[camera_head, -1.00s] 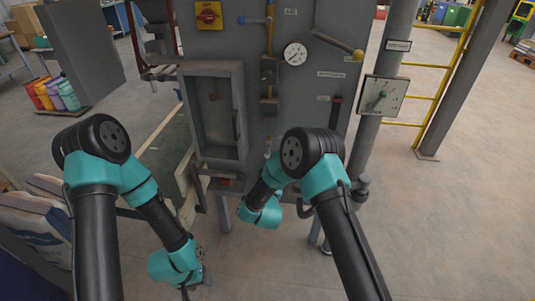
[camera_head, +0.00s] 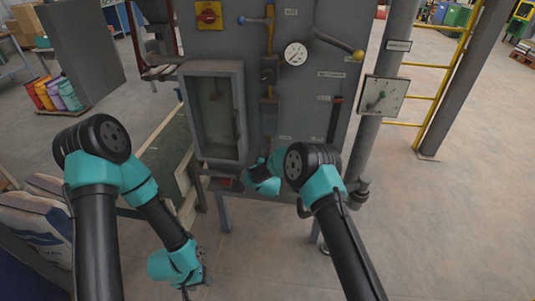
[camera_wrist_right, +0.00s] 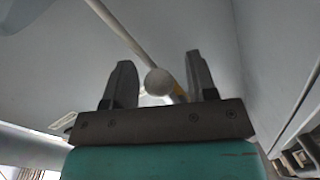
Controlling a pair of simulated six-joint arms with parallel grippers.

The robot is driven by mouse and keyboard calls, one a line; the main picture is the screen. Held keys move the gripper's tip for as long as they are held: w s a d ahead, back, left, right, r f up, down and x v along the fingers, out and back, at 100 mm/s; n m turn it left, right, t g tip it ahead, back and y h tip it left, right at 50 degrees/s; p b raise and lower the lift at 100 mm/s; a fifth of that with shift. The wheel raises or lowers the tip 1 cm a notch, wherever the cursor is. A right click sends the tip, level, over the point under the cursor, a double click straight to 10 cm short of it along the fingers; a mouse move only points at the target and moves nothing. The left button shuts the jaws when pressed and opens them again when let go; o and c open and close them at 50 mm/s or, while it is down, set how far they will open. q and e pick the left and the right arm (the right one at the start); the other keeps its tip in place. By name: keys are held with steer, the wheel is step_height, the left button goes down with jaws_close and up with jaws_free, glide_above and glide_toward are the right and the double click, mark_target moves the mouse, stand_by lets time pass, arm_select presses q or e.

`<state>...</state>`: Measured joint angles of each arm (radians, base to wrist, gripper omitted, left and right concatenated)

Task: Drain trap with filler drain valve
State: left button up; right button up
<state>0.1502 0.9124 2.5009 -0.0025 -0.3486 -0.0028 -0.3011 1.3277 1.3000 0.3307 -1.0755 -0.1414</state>
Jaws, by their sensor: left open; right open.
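In the right wrist view my right gripper (camera_wrist_right: 160,65) is open, with its two fingers apart. A pale grey ball knob (camera_wrist_right: 158,82) on a thin rod shows between the fingers; I cannot tell whether they touch it. In the head view the right gripper is hidden behind my wrist, low in front of the grey filler cabinet (camera_head: 310,110). A yellow pipe (camera_head: 270,45) runs down the cabinet front, its lower end near my right wrist. My left gripper (camera_head: 187,289) hangs low at the bottom, only partly visible, away from the cabinet.
A pressure gauge (camera_head: 296,53), a yellow-knobbed lever (camera_head: 340,44), a blue-knobbed lever (camera_head: 255,21) and a red-yellow switch (camera_head: 209,15) are on the cabinet. A windowed box (camera_head: 215,110) projects left of the pipe.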

steer(key=shift+w, duration=0.55)
steer(key=shift+c, duration=0.3)
jaws_close()
